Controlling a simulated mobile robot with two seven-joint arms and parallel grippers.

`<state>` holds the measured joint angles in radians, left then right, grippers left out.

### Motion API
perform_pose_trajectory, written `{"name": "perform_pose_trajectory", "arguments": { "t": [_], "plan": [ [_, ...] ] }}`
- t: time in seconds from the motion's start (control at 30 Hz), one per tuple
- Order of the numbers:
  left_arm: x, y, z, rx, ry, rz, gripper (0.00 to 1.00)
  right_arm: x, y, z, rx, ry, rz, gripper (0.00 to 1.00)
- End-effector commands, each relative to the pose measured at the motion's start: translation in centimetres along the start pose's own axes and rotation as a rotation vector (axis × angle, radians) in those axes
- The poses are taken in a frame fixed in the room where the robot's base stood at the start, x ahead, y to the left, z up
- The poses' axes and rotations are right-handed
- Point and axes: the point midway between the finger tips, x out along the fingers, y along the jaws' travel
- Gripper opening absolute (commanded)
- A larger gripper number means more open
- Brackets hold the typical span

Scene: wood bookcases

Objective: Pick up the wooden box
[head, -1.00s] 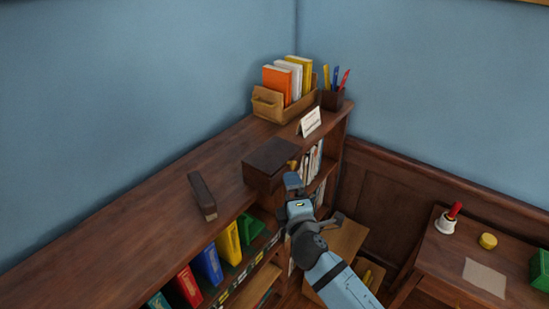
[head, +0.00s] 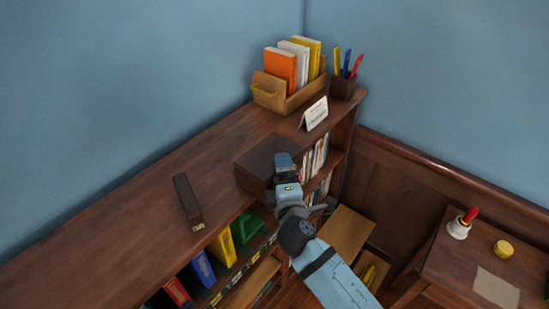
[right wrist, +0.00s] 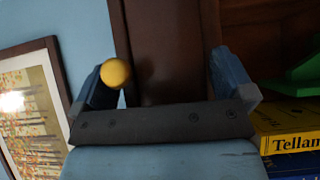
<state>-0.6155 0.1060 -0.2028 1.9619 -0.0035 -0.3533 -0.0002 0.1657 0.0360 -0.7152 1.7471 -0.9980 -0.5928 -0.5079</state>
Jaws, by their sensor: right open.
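A dark brown wooden box (head: 258,158) sits on top of the bookcase (head: 140,215), near its front edge. In the head view my right gripper (head: 286,170) is at the box's right front side and covers part of it. The right wrist view shows the gripper (right wrist: 163,82) open, its two blue fingers apart. A dark brown wooden face, likely the box (right wrist: 165,45), lies between and beyond them. A round yellow knob (right wrist: 116,73) shows beside the left finger in that view. I cannot tell whether the fingers touch the box. My left gripper is not in view.
A slim dark block (head: 187,202) lies left of the box. Behind are a light wood holder with books (head: 270,97), a pen cup (head: 342,89) and a white card (head: 314,114). A side table (head: 440,252) stands right.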

Motion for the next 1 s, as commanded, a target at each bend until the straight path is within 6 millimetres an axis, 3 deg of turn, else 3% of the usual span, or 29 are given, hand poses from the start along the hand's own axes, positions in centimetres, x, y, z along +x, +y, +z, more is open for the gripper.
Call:
{"name": "perform_pose_trajectory", "arguments": {
  "t": [0.23, 0.5, 1.0],
  "plan": [
    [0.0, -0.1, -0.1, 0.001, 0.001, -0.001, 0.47, -0.1, 0.0, -0.1, 0.0, -0.001, 0.0, 1.0],
    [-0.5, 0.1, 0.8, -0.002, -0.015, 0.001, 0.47, -0.1, 0.0, -0.1, 0.0, 0.0, 0.0, 0.4],
    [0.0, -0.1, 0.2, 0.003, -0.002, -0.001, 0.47, 0.0, 0.7, -0.1, 0.002, -0.001, 0.004, 0.39]
  ]
}}
